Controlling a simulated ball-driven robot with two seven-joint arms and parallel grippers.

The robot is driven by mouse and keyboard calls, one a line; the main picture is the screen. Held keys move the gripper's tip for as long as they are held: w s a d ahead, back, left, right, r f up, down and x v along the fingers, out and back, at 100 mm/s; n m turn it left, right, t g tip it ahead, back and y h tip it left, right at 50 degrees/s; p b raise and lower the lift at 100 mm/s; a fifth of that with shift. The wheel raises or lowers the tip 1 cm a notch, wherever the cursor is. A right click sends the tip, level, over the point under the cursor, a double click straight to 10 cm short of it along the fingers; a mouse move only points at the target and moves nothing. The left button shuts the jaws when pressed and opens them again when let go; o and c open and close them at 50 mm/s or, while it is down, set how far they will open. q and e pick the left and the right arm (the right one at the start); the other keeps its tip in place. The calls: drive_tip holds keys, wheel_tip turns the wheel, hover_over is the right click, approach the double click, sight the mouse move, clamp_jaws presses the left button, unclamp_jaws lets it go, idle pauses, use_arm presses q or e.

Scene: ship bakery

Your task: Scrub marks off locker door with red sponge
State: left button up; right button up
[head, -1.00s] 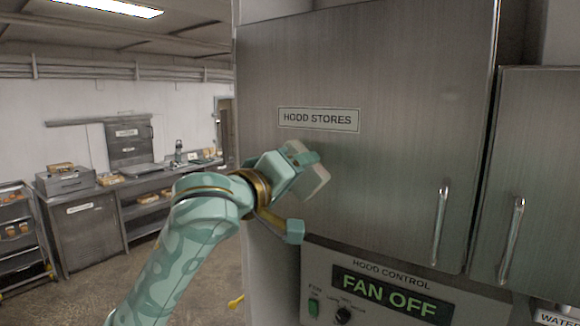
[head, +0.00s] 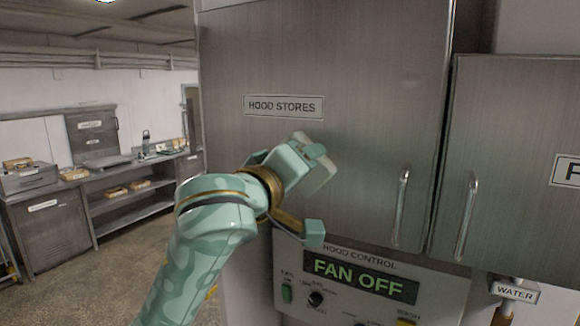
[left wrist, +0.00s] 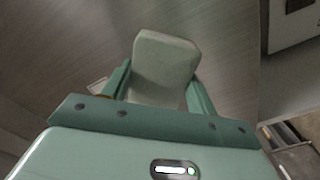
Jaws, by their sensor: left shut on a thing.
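The grey metal locker door (head: 370,90) labelled HOOD STORES fills the middle of the head view, with an upright handle at its lower right. My left gripper (head: 312,162) is at the door's lower left part, below and right of the label. It is shut on a pale grey-green block (head: 322,178), which shows between the two fingers in the left wrist view (left wrist: 165,68). The block does not look red. It is close to the door face; I cannot tell whether it touches. No clear marks show on the door; the gripper hides part of it. My right gripper is out of view.
A HOOD CONTROL panel (head: 385,300) with a FAN OFF display sits just below the door. A second cabinet door (head: 520,130) with its own handle stands to the right. Counters (head: 120,185) line the far left wall, with open floor before them.

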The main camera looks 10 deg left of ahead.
sight(324, 172)
use_arm(q)
drive_tip(key=shift+s+d, duration=0.2)
drive_tip(key=shift+d, duration=0.45)
drive_tip(key=shift+s+d, duration=0.25)
drive_tip(key=shift+d, duration=0.4)
drive_tip(key=shift+s+d, duration=0.2)
drive_tip(key=shift+d, duration=0.45)
drive_tip(key=shift+w+a, duration=2.1)
drive_tip(key=shift+a, duration=3.85)
drive_tip(key=shift+v, duration=3)
drive_tip(key=shift+s+d, duration=0.1)
drive_tip(key=shift+s, duration=0.05)
drive_tip(key=shift+v, duration=1.4)
